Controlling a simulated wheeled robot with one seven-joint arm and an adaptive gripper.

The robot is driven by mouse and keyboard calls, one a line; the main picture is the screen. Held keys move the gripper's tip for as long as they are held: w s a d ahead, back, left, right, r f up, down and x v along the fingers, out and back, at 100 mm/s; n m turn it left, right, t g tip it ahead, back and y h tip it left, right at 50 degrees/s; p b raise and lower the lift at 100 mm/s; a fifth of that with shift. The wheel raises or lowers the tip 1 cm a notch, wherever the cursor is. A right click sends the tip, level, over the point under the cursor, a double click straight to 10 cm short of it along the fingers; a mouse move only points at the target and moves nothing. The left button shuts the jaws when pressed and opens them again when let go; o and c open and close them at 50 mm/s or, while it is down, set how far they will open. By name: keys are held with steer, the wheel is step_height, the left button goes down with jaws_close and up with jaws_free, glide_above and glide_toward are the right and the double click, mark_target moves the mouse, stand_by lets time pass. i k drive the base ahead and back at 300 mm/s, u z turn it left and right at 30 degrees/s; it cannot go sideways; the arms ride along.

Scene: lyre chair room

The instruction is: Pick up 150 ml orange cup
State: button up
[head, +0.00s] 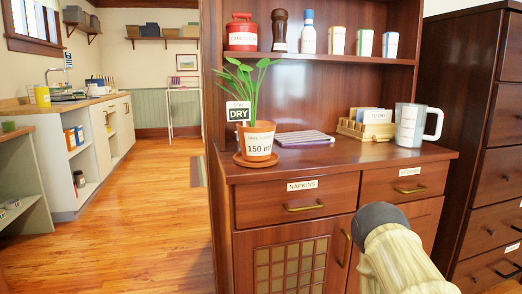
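The orange cup (258,141) looks like a small terracotta-orange plant pot. A white label on it reads "150 m", cut off at the edge, with smaller unclear text above. It stands upright on a round orange saucer (240,160) at the left end of the cabinet top (330,157). A green leafy plant (250,85) rises from it, and a white-and-black "DRY" tag (238,111) shows at its left rim. Part of my arm shows at the lower right, in front of the cabinet, apart from the cup. I see no gripper fingers.
To the cup's right are a flat stack (305,139), a wooden card box (366,127) and a grey-white mug (413,125). A shelf above holds a red canister (241,34) and other containers. Dark drawers (490,140) stand right. Floor (150,220) is open on the left.

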mark_target(336, 34)
steer(key=z, duration=2.5)
steer(key=i, duration=2.2)
steer(key=u, duration=3)
